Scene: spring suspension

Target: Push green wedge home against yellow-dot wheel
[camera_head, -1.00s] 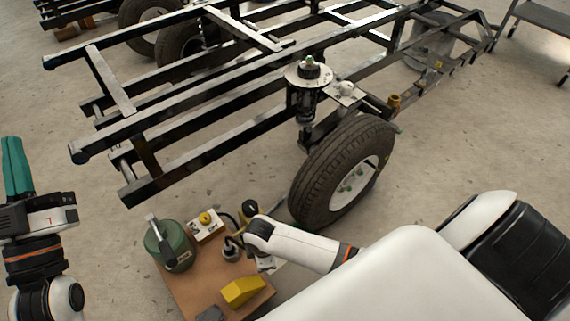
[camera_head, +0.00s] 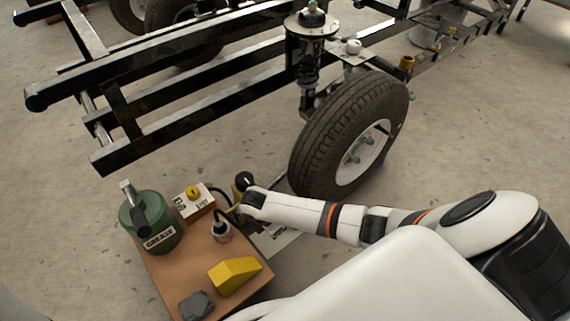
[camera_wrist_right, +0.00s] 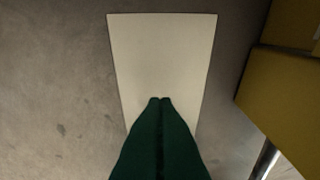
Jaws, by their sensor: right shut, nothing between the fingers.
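The yellow-dot wheel (camera_head: 345,135) stands upright on the floor under the chassis, with its small yellow dot (camera_head: 399,127) on the right side of the tyre. I cannot make out a green wedge in either view. My right arm reaches in from the right, in front of the wheel. Its gripper is hidden in the head view. In the right wrist view my right gripper (camera_wrist_right: 161,99) has its green fingers shut together with nothing between them, over a pale flat plate (camera_wrist_right: 162,45) on the floor. My left gripper is out of view.
A brown board (camera_head: 180,270) at front left holds a green grease can (camera_head: 150,225), a yellow wedge-shaped block (camera_head: 235,274) and a button box (camera_head: 193,203). A yellow object (camera_wrist_right: 285,95) stands right of the fingers in the wrist view. Black chassis rails (camera_head: 190,130) extend behind.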

